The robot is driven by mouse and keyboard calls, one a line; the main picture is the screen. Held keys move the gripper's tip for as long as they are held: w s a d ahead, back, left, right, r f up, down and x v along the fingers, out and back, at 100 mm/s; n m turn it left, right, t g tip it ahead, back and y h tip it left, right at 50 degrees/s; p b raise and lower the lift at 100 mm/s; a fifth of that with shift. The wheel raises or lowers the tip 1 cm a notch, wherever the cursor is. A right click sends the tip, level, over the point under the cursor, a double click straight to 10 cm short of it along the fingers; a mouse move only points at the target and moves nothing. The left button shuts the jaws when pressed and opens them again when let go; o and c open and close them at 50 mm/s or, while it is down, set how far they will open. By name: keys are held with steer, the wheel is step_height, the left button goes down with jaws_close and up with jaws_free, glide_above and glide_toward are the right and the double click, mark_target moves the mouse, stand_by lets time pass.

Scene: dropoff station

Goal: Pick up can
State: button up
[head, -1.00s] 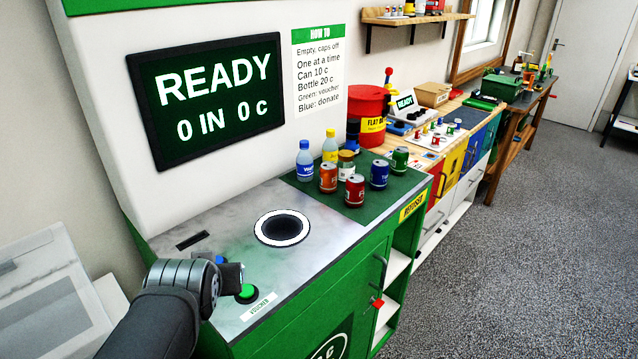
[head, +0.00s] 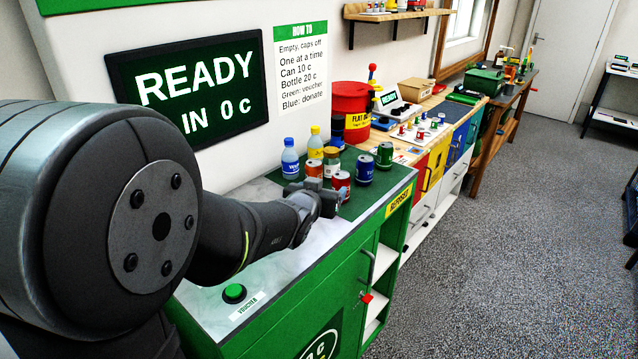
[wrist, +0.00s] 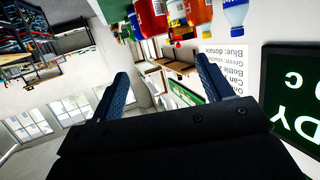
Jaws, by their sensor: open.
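Several cans stand upright on the green mat (head: 352,207): a red can (head: 342,184), an orange can (head: 314,168), a blue can (head: 365,170) and a green can (head: 384,155). My gripper (head: 328,198) is in front of the group in the head view, close to the red can and covering part of its left side. I cannot tell whether they touch. The wrist view is upside down. There my gripper (wrist: 161,69) has its two fingers apart with nothing held between them. An orange can (wrist: 198,12) shows at that view's top edge.
A blue bottle (head: 290,162), a yellow bottle (head: 315,145) and a jar (head: 331,160) stand among the cans. The machine's screen (head: 190,90) is behind my arm. My arm hides the round opening.

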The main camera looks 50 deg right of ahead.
glide_toward(342, 173)
steer(key=x, duration=0.4)
steer(key=shift+w+f, duration=0.35)
steer(key=shift+s+f+x, duration=0.15)
steer(key=shift+x, duration=1.15)
steer(key=shift+s+f+x, duration=0.15)
steer(key=shift+x, duration=1.2)
steer(key=c, duration=1)
steer(key=shift+r, duration=0.1)
steer(key=shift+c, duration=0.2)
steer(key=shift+r, duration=0.55)
steer(key=r, duration=0.1)
steer(key=s+r, duration=0.1)
steer(key=r, duration=0.1)
steer(key=shift+r, duration=0.25)
steer(key=s+r, duration=0.6)
steer(key=s, duration=0.4)
steer(key=shift+s+a, duration=0.35)
steer(key=shift+a, duration=0.1)
